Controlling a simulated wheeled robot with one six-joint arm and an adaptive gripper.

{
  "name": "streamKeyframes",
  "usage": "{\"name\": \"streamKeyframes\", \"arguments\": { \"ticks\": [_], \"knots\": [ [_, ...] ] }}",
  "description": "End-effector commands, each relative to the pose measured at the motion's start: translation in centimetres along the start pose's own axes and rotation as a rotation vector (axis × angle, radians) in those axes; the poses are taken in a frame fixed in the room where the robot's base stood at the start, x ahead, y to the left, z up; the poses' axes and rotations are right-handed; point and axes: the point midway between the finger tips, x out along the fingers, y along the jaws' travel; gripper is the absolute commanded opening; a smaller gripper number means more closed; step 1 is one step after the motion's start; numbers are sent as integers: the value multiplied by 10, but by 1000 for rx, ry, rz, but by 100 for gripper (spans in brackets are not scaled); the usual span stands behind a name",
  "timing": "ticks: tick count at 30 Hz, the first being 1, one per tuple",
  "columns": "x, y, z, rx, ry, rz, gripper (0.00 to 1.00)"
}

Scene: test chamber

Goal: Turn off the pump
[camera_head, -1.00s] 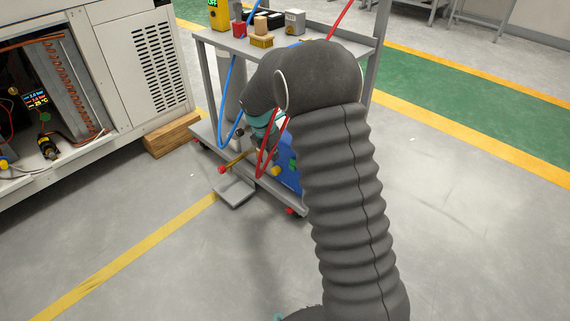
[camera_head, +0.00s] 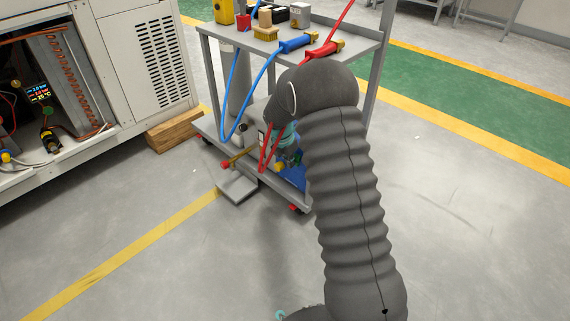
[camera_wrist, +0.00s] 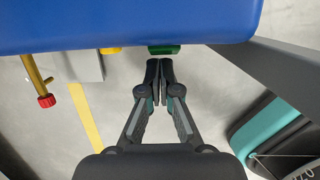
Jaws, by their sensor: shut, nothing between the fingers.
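The blue pump (camera_head: 292,178) is on the lower shelf of the grey cart in the head view, mostly hidden behind my arm. Its blue body (camera_wrist: 120,22) fills the top of the wrist view. A green piece, perhaps its switch (camera_wrist: 164,49), juts from the pump's edge, with a yellow piece (camera_wrist: 110,50) to its left. My gripper (camera_wrist: 160,66) is shut and empty, its fingertips just below the green piece in the wrist view. I cannot tell whether they touch it.
The cart's top shelf (camera_head: 345,58) carries blue and red hoses with handles (camera_head: 328,50) and small items. Red hose loops hang beside the pump. A brass rod with a red knob (camera_wrist: 46,100) sticks out at left. An opened white cabinet (camera_head: 150,60) stands left; floor at right is clear.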

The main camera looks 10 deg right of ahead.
Motion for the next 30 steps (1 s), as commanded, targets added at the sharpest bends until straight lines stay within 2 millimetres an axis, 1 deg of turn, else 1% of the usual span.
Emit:
{"name": "streamKeyframes", "arguments": {
  "ticks": [13, 17, 21, 30],
  "knots": [
    [0, 0, 4, 1, 0, 0, 0],
    [0, -1, 8, 1, 1, -1, 0],
    [5, 0, 9, 2, -1, 1, 0],
    [1, -1, 12, 4, -3, 2, 0]
  ]
}}
